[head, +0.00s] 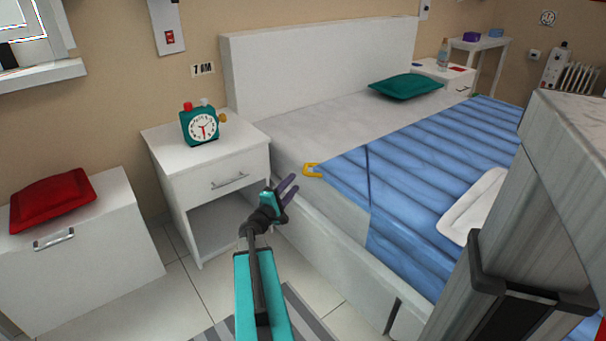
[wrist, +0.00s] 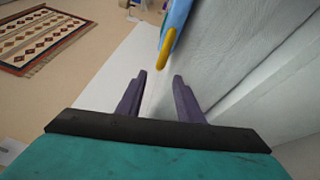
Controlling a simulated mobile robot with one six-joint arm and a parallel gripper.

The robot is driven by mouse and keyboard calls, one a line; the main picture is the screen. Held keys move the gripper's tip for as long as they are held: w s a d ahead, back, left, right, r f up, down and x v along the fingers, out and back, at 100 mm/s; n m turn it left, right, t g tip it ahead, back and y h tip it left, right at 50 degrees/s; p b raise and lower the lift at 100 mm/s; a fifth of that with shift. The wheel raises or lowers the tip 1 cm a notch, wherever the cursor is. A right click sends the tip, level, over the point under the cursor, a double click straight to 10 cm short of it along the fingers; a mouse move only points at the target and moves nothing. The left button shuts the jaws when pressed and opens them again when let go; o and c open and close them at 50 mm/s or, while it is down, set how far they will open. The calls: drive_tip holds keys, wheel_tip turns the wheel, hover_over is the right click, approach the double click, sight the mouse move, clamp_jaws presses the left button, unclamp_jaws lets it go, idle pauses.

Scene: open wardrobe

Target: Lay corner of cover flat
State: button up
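The blue quilted cover (head: 430,165) lies over the right part of the bed. Its left corner carries a yellow tab (head: 312,170), which rests near the bed's left edge. A dark seam or fold line runs down the cover beside that corner. My gripper (head: 290,187) is open and empty, just left of the tab and apart from it. In the wrist view, my gripper's two purple fingers (wrist: 160,77) stand apart. The yellow tab (wrist: 167,48) shows beyond them, with a strip of blue cover (wrist: 176,18) above it.
A white nightstand (head: 200,160) with a teal clock (head: 202,125) stands left of the bed. A red cushion (head: 52,200) lies on a white cabinet (head: 90,265). A green pillow (head: 405,87) lies near the headboard (head: 320,65). A grey post (head: 510,230) blocks the right foreground.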

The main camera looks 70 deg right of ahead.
sight(304, 168)
drive_tip(key=shift+s+d+r+b, duration=0.1)
drive_tip(key=shift+s+d+b, duration=0.15)
drive_tip(key=shift+d, duration=1.4)
drive_tip(key=shift+s+d+r+b, duration=0.15)
drive_tip(key=shift+s+d, duration=0.15)
drive_tip(key=shift+d, duration=1.3)
drive_tip(key=shift+s+d+r+b, duration=0.15)
drive_tip(key=shift+s+d, duration=0.1)
drive_tip(key=shift+d, duration=1.4)
